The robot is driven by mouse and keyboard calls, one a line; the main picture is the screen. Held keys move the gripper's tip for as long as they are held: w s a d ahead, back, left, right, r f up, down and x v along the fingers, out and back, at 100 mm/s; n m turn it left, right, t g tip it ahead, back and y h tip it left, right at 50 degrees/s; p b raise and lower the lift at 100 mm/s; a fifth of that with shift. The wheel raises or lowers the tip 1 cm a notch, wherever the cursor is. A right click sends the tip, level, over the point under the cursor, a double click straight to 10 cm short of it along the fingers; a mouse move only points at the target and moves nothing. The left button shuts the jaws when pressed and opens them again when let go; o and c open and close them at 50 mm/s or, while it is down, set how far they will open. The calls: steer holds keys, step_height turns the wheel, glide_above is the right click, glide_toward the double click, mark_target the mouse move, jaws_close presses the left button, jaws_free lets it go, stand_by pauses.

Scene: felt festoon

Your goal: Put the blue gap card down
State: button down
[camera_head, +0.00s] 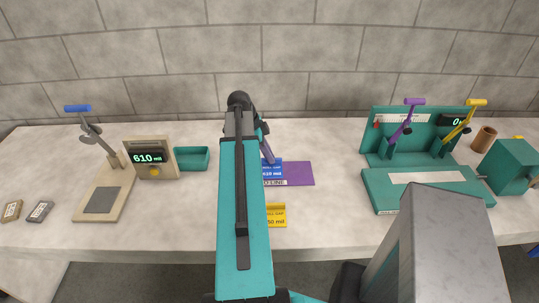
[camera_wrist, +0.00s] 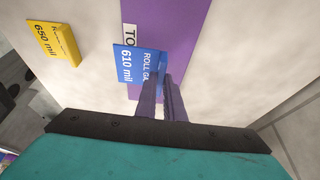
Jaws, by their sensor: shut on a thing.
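The blue gap card (camera_wrist: 135,66), printed "ROLL GA" and "610 mil", is in my gripper (camera_wrist: 164,85) in the wrist view. The purple fingers are shut on its right part. The card is over the purple mat (camera_wrist: 180,30); I cannot tell whether it touches the mat. In the head view the blue card (camera_head: 272,169) shows just right of my arm, over the mat's left part (camera_head: 298,174). My arm hides the left side of the mat and most of my gripper (camera_head: 267,156).
A yellow 650 mil card (camera_wrist: 53,41) lies in front of the mat. A teal tray (camera_head: 192,159) and a gauge reading 610 mil (camera_head: 150,158) stand left. A teal fixture with purple and yellow levers (camera_head: 428,190) stands right. The table is clear between mat and fixture.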

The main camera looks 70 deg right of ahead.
steer(key=shift+w+d+f+p, duration=0.1)
steer(key=shift+w+d+p, duration=0.15)
steer(key=shift+d, duration=0.7)
steer(key=shift+w+d+f+p, duration=0.1)
steer(key=shift+w+d+p, duration=0.15)
steer(key=shift+d, duration=0.65)
steer(key=shift+f, duration=0.15)
steer(key=shift+f+p, duration=0.9)
steer(key=shift+f, duration=0.7)
steer(key=shift+f, duration=0.2)
steer(key=c, duration=1.9)
jaws_free()
steer(key=shift+r, duration=0.1)
steer(key=shift+o, duration=0.2)
steer(key=shift+w+r, duration=0.1)
steer(key=shift+r, duration=0.15)
